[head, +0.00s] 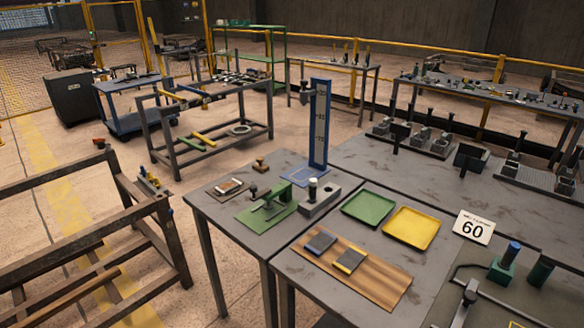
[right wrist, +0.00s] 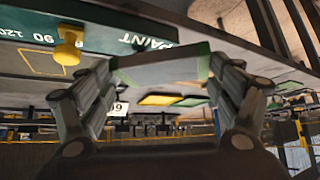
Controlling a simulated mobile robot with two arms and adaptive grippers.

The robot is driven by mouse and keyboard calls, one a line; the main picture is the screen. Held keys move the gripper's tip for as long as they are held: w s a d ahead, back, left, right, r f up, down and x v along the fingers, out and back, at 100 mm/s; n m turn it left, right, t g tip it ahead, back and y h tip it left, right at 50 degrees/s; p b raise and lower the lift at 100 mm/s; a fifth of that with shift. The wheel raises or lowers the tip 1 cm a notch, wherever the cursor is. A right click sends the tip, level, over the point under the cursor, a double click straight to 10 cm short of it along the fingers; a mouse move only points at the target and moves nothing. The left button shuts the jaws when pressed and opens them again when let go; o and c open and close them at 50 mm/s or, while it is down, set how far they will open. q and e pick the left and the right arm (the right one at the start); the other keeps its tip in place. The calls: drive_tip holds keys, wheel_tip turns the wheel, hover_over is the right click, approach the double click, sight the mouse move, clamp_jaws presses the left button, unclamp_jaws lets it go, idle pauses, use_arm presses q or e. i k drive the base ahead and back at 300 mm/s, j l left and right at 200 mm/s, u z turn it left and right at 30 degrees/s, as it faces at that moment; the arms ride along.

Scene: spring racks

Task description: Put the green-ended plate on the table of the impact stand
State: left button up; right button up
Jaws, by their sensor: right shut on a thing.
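The green-ended plate (right wrist: 160,70) is a grey slab with green at its ends, seen in the right wrist view. My right gripper (right wrist: 162,80) is shut on it, with a finger at each side. Neither gripper shows in the head view, and my left gripper is in no view. The impact stand (head: 319,125) is a blue upright column with a white scale on the grey table. A blue-outlined square (head: 303,177) lies at its foot, with nothing seen on it.
A wooden board (head: 380,285) bears a blue-marked plate (head: 320,242) and a yellow-marked plate (head: 349,260). A green tray (head: 368,208) and a yellow tray (head: 411,228) lie behind. A green fixture (head: 268,210) and a grey block (head: 320,198) stand near the column.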

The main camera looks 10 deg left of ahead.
sight(303, 174)
drive_tip(key=i+j, duration=0.15)
drive_tip(key=j, duration=0.25)
drive_tip(key=i+j, duration=0.15)
drive_tip(key=j, duration=0.25)
drive_tip(key=i+j, duration=0.15)
drive_tip(key=j, duration=0.2)
drive_tip(key=i+j+z, duration=0.1)
drive_tip(key=j, duration=0.3)
drive_tip(key=i+j, duration=0.15)
drive_tip(key=j, duration=0.25)
